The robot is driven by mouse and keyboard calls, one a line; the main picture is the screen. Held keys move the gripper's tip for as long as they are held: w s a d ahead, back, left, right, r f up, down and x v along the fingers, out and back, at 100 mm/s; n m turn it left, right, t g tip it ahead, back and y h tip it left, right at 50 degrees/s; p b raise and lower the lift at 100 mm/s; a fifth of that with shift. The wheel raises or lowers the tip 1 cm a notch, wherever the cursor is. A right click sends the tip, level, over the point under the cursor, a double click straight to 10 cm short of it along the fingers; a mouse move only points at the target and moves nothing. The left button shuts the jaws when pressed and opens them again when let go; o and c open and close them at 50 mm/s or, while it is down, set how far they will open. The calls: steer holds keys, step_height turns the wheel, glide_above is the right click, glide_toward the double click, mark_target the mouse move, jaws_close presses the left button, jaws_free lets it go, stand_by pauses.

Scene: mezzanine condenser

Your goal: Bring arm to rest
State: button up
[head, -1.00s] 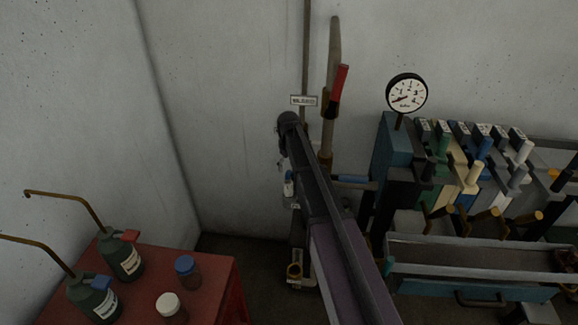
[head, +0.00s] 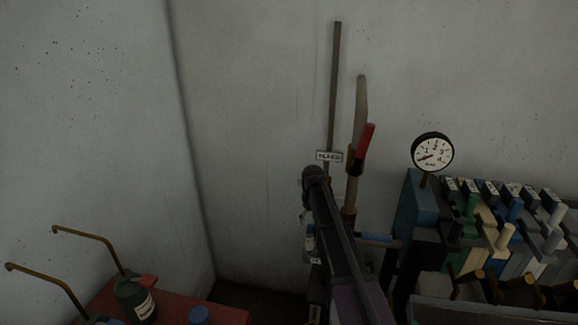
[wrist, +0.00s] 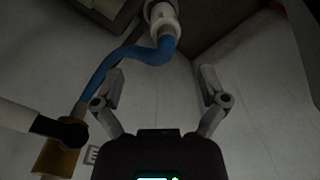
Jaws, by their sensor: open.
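My arm (head: 337,235) reaches away from me toward the back wall, just right of the room corner, in the head view. In the wrist view my gripper (wrist: 160,72) is open, with its two fingers spread apart and nothing between them. A blue hose (wrist: 122,58) runs beyond and left of the fingers, up to a white fitting (wrist: 163,18). I cannot tell whether the left finger touches the hose. In the head view the fingers are not clearly seen, as my arm hides what lies behind it.
A red-handled lever (head: 363,148) and an upright pipe (head: 334,85) stand close behind my arm. A gauge (head: 432,153) and a bank of coloured valves (head: 505,225) are at right. Green oil cans (head: 135,298) stand on a red cabinet (head: 232,317) at lower left. The upper wall is clear.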

steer(key=s+m, duration=0.5)
steer(key=s, duration=2.4)
steer(key=shift+d, duration=0.45)
steer(key=shift+s, duration=0.1)
